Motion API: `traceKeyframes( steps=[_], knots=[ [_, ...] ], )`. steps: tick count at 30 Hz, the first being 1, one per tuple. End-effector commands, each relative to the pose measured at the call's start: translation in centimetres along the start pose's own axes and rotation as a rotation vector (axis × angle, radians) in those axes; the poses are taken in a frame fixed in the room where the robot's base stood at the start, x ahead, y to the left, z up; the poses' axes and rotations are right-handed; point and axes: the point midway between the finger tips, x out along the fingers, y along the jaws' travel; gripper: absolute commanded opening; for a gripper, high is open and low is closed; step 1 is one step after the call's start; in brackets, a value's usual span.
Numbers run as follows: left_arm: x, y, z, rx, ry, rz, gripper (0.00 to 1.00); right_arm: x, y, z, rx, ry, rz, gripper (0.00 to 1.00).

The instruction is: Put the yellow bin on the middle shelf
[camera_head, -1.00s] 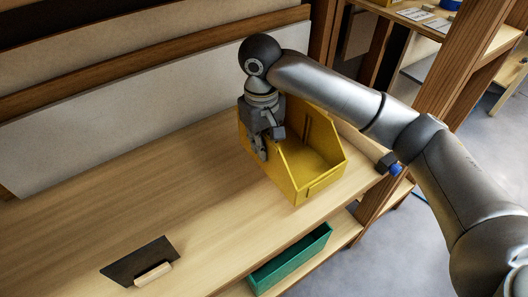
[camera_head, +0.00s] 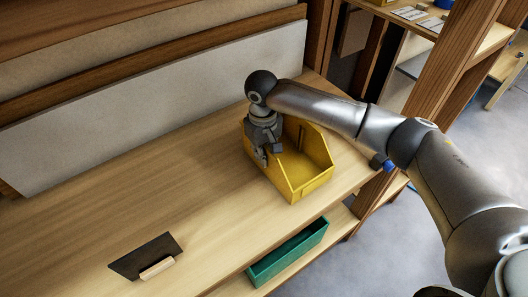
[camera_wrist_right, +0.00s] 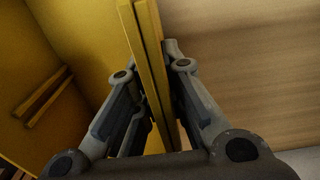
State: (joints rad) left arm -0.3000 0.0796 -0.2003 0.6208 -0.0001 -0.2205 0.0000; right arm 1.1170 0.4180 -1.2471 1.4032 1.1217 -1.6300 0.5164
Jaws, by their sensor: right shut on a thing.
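The yellow bin (camera_head: 310,172) is upright over the right part of a wide wooden shelf (camera_head: 130,185), its low front towards the shelf's front edge. It is on the board or just above it; I cannot tell which. My right gripper (camera_head: 267,152) points down and is shut on the bin's left side wall. In the right wrist view the gripper (camera_wrist_right: 153,70) has its fingers on both sides of the yellow wall (camera_wrist_right: 147,35). The bin's interior looks empty. My left gripper is not in view.
A green bin (camera_head: 287,252) stands on a lower shelf (camera_head: 340,222). A dark flat tool with a wooden handle (camera_head: 157,267) lies near the shelf's front left. A pale panel (camera_head: 130,115) stands along the back. A wooden post (camera_head: 440,85) rises at right. The board's left and middle are mostly clear.

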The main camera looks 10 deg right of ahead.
Motion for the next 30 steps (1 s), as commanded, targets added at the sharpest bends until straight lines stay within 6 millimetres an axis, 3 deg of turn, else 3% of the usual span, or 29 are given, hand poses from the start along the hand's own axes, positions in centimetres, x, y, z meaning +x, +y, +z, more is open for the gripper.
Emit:
traceKeyframes(
  steps=[1,2,7,20,30],
  knots=[
    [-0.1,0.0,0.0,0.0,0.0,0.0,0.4,0.1,0.0,0.0,0.0,0.0,-0.001,0.0],
    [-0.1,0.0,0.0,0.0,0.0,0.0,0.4,0.2,0.0,0.0,0.001,-0.001,-0.001,0.12],
    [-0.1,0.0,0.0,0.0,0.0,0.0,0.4,0.2,0.0,0.0,0.0,0.0,0.0,0.32],
    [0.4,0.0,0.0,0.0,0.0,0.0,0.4,-0.8,0.0,-0.1,0.0,0.002,0.0,0.32],
    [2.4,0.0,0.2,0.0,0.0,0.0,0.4,-7.5,0.0,-0.1,0.0,0.004,0.0,0.32]
  ],
)
